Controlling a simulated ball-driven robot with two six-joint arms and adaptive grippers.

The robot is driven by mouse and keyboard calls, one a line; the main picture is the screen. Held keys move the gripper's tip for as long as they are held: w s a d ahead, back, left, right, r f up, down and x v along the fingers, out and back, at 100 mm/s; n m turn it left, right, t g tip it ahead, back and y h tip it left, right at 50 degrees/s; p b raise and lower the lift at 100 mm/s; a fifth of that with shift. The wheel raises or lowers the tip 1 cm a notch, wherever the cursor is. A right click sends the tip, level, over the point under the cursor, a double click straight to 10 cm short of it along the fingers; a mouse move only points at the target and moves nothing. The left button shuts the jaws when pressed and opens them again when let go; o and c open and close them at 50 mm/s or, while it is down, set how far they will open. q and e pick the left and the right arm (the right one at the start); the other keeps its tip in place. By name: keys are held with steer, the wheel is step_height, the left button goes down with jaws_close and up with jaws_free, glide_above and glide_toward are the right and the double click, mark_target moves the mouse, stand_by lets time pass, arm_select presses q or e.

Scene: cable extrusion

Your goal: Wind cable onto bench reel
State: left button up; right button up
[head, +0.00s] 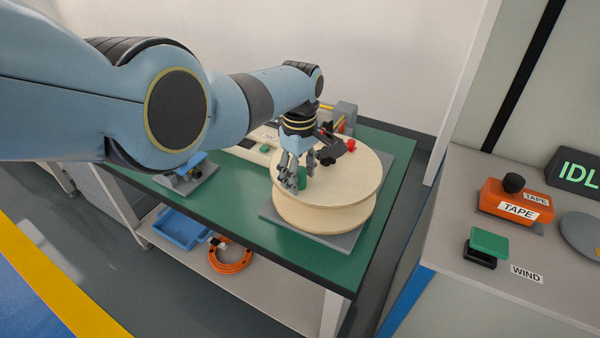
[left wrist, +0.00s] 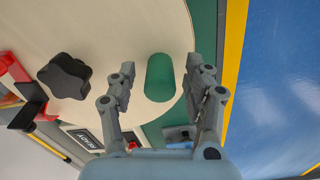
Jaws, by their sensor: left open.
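The bench reel (head: 345,185) has two pale wooden flanges and lies flat on a grey plate on the green bench. My left gripper (head: 293,183) is over the near left part of its top flange. In the left wrist view my left gripper (left wrist: 155,85) is open, with a green upright handle (left wrist: 160,78) between its fingertips. The handle also shows in the head view (head: 302,178), partly behind the fingers. A black star knob (left wrist: 64,76) sits at the reel's middle. An orange cable coil (head: 230,256) lies on the shelf below. My right gripper is not in view.
A blue tray (head: 182,229) is on the lower shelf. A small device with a blue top (head: 186,168) stands left of the reel. On the right counter are an orange tape dispenser (head: 515,202), a green WIND button (head: 489,243) and an IDLE display (head: 577,174).

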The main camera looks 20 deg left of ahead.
arm_select(q)
step_height(320, 180, up, 12)
stand_by(0.6)
